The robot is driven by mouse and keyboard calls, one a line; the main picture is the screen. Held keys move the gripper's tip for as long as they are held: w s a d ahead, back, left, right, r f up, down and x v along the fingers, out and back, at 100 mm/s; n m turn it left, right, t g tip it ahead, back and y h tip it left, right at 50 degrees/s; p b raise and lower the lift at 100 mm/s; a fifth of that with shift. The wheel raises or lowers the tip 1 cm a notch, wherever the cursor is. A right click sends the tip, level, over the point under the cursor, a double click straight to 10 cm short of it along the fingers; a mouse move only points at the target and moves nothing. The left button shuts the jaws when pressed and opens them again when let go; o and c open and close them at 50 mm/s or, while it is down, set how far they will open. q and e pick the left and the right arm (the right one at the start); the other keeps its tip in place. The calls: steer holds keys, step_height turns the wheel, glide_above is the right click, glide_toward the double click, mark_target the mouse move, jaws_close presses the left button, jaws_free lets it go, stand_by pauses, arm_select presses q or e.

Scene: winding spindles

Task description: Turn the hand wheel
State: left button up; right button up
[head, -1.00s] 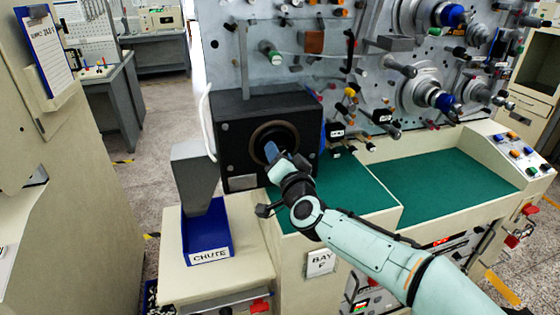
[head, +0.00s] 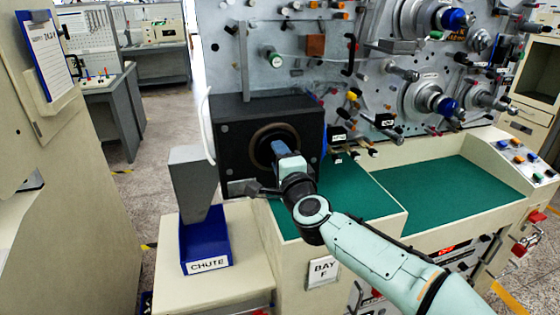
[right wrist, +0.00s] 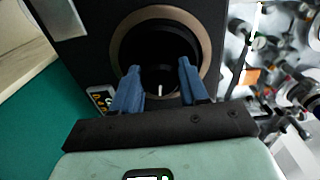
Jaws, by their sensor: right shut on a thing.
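The black box (head: 228,150) stands at the left end of the green bench, with a brown ring around a dark round recess in its front. My right gripper (head: 277,147) reaches into this recess from the front. In the right wrist view its two blue fingers (right wrist: 157,82) stand apart on either side of a dark round part with a short white mark, which seems to be the hand wheel (right wrist: 160,77). The gripper is shut on it. In the head view the gripper hides most of that part. My left gripper is not in view.
A grey funnel (head: 197,185) and a blue tray (head: 207,243) labelled CHUTE stand left of the box. A panel with spindles, pegs and knobs (head: 330,72) rises behind. The green bench top (head: 440,185) on the right is clear.

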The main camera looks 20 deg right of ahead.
steer(key=shift+a+m, duration=0.1)
steer(key=shift+m, duration=0.2)
stand_by(0.4)
steer(key=o, duration=1.1)
steer(key=shift+c, duration=0.2)
steer(key=s+b, duration=0.1)
steer(key=s, duration=1.2)
steer(key=shift+s+d, duration=0.15)
steer(key=shift+d, duration=0.1)
